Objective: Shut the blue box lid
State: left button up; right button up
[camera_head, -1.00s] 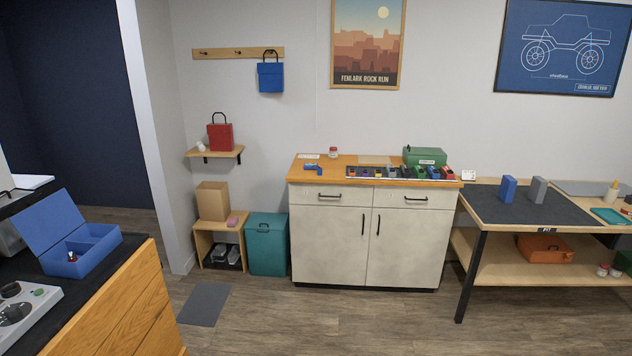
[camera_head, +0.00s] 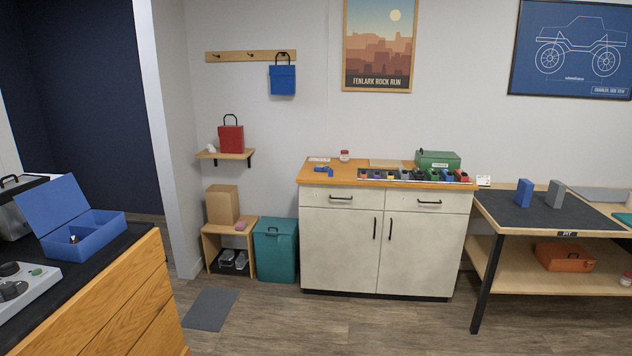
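The blue box (camera_head: 92,238) sits on the black top of the wooden drawer unit at the left. Its lid (camera_head: 52,205) is open and tilts up and back to the left. The box is divided into compartments, and a small dark and metallic item (camera_head: 74,239) lies in one of them. Neither of my grippers shows in the head view.
The drawer unit's black top (camera_head: 105,262) also holds a grey device with knobs (camera_head: 22,290) in front of the box. A cabinet (camera_head: 385,235) and a workbench (camera_head: 490,262) stand along the far wall. The wooden floor (camera_head: 330,325) between is clear, apart from a grey mat (camera_head: 210,309).

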aim_at(47, 207)
jog(key=u, duration=1.35)
jog(key=l, duration=0.45)
jog(key=i+l, duration=0.15)
jog(key=l, duration=0.75)
jog(key=i+z, duration=0.05)
